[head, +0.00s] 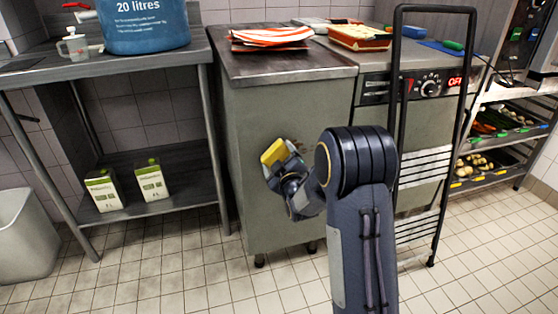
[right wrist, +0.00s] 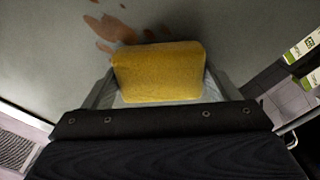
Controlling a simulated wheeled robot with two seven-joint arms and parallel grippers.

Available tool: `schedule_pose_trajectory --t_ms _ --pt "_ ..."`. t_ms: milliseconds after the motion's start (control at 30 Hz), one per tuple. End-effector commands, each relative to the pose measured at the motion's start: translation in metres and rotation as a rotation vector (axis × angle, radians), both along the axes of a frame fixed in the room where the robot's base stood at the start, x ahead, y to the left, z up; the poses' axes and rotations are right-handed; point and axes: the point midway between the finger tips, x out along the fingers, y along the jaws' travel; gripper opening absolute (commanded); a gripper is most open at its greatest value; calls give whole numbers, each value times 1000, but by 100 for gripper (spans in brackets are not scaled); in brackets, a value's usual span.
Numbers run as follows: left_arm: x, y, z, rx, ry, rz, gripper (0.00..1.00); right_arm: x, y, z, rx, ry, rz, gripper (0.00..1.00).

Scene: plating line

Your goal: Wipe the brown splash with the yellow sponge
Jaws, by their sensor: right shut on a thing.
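The yellow sponge (head: 272,152) is held between the fingers of my right gripper (head: 279,164), in front of the grey-green front panel of the counter cabinet (head: 250,205). In the right wrist view the sponge (right wrist: 158,72) fills the space between the two fingers, and the right gripper (right wrist: 160,88) is shut on it. The brown splash (right wrist: 113,29) shows there as reddish-brown patches on the grey panel, just beyond the sponge's upper left edge. The sponge may hide part of it. I cannot tell whether the sponge touches the panel. In the head view I cannot make out the splash. My left gripper is out of view.
The tiled floor ahead is clear.

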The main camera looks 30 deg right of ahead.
Motion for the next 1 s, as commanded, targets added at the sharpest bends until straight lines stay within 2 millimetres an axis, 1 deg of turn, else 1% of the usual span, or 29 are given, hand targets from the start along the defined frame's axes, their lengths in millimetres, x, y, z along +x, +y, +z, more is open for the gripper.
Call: schedule_pose_trajectory --t_ms 400,500,567,800,1000 --pt "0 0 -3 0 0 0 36 8 -2 0 0 0 0 63" --pt "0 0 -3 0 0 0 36 8 -3 0 0 -1 -1 63" --pt "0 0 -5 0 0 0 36 7 -6 -1 0 -1 -2 63" --pt "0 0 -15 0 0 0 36 1 -27 -1 0 -2 -2 63" --pt "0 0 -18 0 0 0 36 -2 -35 0 1 -2 -1 63"
